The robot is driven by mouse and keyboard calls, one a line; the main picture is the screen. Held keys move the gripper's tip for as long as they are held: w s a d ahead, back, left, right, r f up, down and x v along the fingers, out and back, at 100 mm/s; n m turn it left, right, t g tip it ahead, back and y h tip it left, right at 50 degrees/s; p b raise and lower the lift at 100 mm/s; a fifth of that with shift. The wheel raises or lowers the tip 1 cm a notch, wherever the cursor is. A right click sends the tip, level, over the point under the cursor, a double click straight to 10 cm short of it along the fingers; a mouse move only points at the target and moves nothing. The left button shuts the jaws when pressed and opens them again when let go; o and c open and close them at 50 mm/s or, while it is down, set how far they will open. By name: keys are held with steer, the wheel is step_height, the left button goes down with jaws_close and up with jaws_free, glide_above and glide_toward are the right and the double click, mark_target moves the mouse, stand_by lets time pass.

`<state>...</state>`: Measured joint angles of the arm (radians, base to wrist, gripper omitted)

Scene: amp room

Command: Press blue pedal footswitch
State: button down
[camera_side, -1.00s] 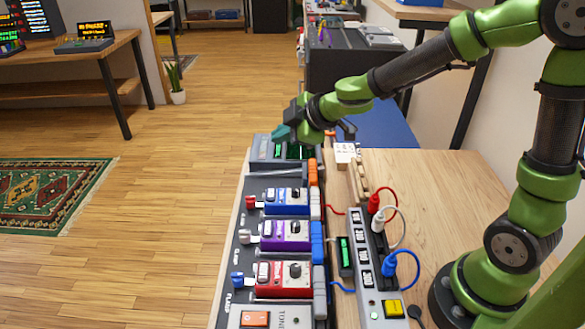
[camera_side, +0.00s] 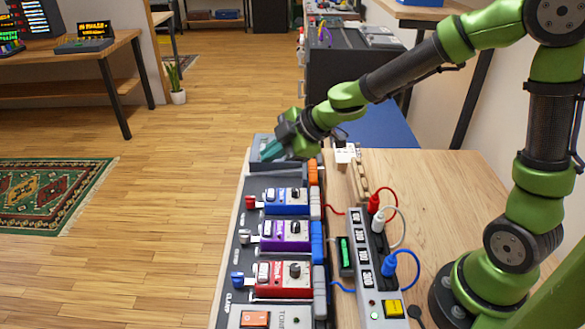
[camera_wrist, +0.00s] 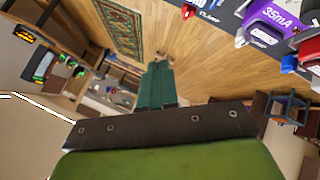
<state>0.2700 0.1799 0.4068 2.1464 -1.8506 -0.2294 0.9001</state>
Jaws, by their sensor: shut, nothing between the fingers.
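The blue pedal (camera_side: 286,201) sits on the dark pedalboard in the side view, above the purple pedal, with a pale footswitch (camera_side: 270,195) on its left part. My gripper (camera_side: 270,151) has teal fingers pointing down and left over the dark box at the far end of the board. It is beyond the blue pedal and apart from it. In the wrist view the fingers (camera_wrist: 156,85) are together with nothing between them. The blue pedal is not clearly visible there.
A purple pedal (camera_side: 286,236) and a red pedal (camera_side: 284,279) stand nearer on the board. Small levers line its left edge. A power strip (camera_side: 362,255) with red, white and blue plugs lies to the right.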

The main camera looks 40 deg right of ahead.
glide_above(275, 195)
steer(key=shift+a+f, duration=0.1)
steer(key=shift+f, duration=3.6)
steer(key=shift+f, duration=0.1)
steer(key=shift+f, duration=0.35)
steer(key=shift+f, duration=0.45)
steer(key=shift+r, duration=0.9)
